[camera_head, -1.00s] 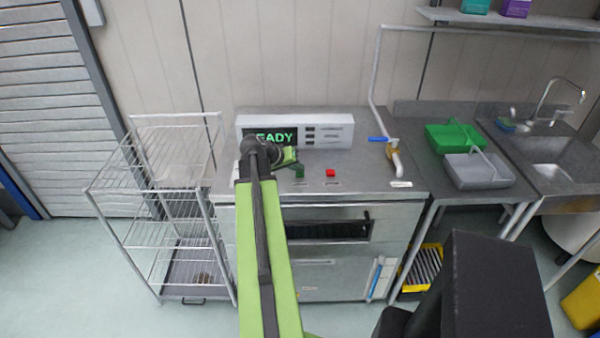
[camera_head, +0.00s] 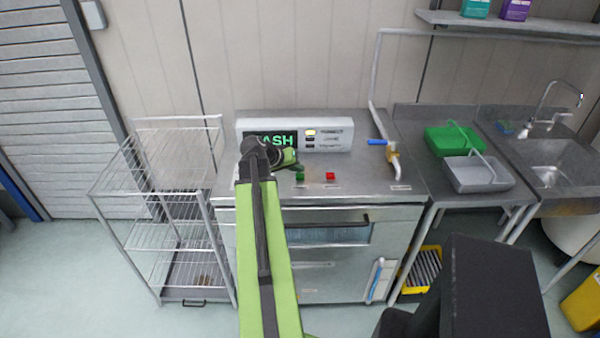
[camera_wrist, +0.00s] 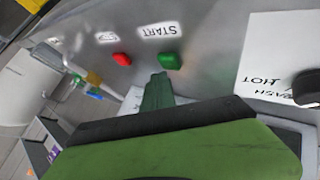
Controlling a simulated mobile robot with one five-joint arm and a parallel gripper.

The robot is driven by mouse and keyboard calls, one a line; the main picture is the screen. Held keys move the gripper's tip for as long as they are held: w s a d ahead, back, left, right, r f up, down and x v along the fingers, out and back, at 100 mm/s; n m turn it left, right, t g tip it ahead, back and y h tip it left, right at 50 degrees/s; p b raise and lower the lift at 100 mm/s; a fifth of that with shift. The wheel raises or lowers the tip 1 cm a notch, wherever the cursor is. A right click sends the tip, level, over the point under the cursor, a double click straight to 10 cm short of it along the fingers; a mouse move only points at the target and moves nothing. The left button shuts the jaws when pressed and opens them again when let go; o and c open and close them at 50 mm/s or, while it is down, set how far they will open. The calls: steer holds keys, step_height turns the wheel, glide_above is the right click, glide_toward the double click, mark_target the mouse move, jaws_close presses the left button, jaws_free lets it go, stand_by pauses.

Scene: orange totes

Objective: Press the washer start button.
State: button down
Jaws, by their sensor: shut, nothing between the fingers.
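The washer (camera_head: 395,222) stands in the middle of the head view. On its top are a green button (camera_head: 299,177) and a red button (camera_head: 330,176). In the wrist view the green button (camera_wrist: 168,61) sits by the label START, with the red button (camera_wrist: 121,59) beside it. My gripper (camera_head: 291,160) is shut and empty, its tip close to the green button. The wrist view shows the narrow fingertips (camera_wrist: 160,84) right beside that button; I cannot tell whether they touch. The display (camera_head: 272,139) is partly hidden by my arm and reads "ASH" in green. A yellow lamp (camera_head: 310,132) is lit.
A wire rack (camera_head: 160,205) stands left of the washer. Green (camera_head: 452,137) and grey (camera_head: 476,175) baskets lie on the side table, near the sink (camera_head: 550,152).

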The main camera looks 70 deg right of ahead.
mark_target(298, 176)
steer(key=shift+r, duration=0.15)
step_height(298, 176, up, 5)
steer(key=p, duration=0.5)
steer(key=shift+r, duration=0.1)
stand_by(0.7)
